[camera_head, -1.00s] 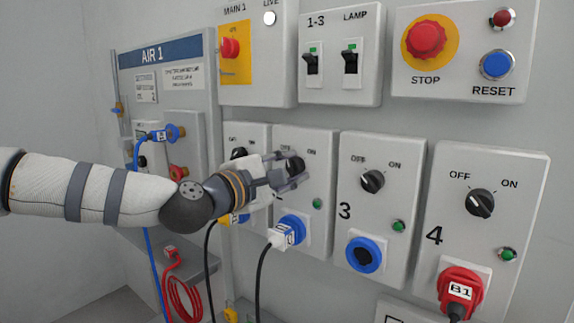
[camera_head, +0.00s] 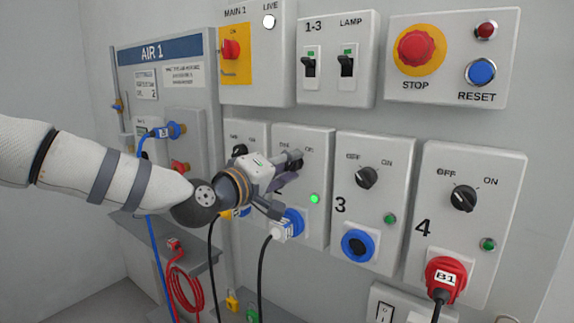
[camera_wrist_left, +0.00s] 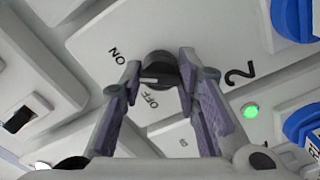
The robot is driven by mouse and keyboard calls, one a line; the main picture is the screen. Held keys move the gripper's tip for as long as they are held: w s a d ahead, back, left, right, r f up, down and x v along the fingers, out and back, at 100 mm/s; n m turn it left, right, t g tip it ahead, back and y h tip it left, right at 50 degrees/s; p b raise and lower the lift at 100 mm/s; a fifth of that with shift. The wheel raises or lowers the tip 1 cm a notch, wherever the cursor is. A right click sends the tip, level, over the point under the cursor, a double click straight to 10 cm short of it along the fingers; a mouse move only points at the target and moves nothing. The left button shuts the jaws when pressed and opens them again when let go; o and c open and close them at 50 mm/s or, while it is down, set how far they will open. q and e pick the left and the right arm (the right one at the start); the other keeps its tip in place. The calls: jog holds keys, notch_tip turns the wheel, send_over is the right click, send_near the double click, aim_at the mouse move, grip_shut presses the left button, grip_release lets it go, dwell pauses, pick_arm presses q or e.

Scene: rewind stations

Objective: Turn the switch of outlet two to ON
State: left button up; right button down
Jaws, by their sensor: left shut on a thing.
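The black rotary switch (camera_wrist_left: 160,67) of outlet two sits between the fingertips of my left gripper (camera_head: 284,172) in the left wrist view. The gripper is shut on this switch. A white mark on the knob points between the printed ON and OFF in that view. In the head view the gripper covers most of the switch. My right gripper is not in view.
Outlet three (camera_head: 372,205) and outlet four (camera_head: 464,220) stand to the right, with unlit dark green lamps. A white plug (camera_head: 281,231) with a black cable is in outlet two's blue socket. A red plug (camera_head: 443,282) is in outlet four. The STOP button (camera_head: 416,47) is above.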

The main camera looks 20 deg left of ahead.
pick_arm(q)
jog(key=shift+m, duration=0.8)
jog(key=o, duration=1.1)
jog(key=shift+o, duration=0.2)
jog(key=v, duration=1.2)
